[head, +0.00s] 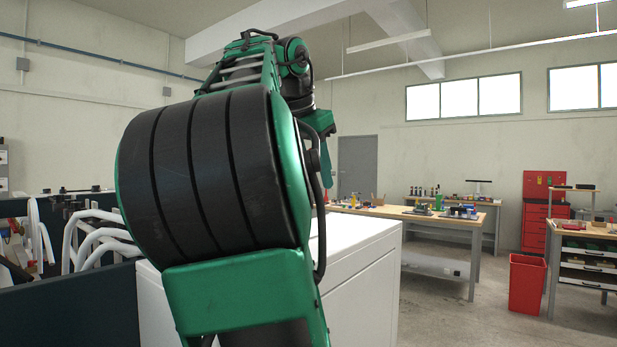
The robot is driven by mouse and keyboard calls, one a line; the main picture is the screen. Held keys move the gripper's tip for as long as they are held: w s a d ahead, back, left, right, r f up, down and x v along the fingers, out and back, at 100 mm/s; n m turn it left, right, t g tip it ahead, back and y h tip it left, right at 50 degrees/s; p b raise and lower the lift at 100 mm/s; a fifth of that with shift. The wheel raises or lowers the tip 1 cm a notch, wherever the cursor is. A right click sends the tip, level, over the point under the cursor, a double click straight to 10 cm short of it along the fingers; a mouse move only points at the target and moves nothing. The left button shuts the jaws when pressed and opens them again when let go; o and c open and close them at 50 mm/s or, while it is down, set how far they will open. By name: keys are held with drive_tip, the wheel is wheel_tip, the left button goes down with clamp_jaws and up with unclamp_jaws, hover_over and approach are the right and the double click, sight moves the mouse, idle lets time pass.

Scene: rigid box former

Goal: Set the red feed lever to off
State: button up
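No red feed lever can be made out for certain. Small red parts (14,227) show at the far left among the white curved bars of a machine, too small to tell what they are. My green and black arm fills the middle of the head view and hides much of what lies behind it. The fingers of my gripper cannot be seen.
A dark panel (75,312) stands at lower left, in front of white curved bars (98,243). A white cabinet (358,290) is close behind my arm. Workbenches (462,224) and a red bin (527,284) stand to the right, with open floor between.

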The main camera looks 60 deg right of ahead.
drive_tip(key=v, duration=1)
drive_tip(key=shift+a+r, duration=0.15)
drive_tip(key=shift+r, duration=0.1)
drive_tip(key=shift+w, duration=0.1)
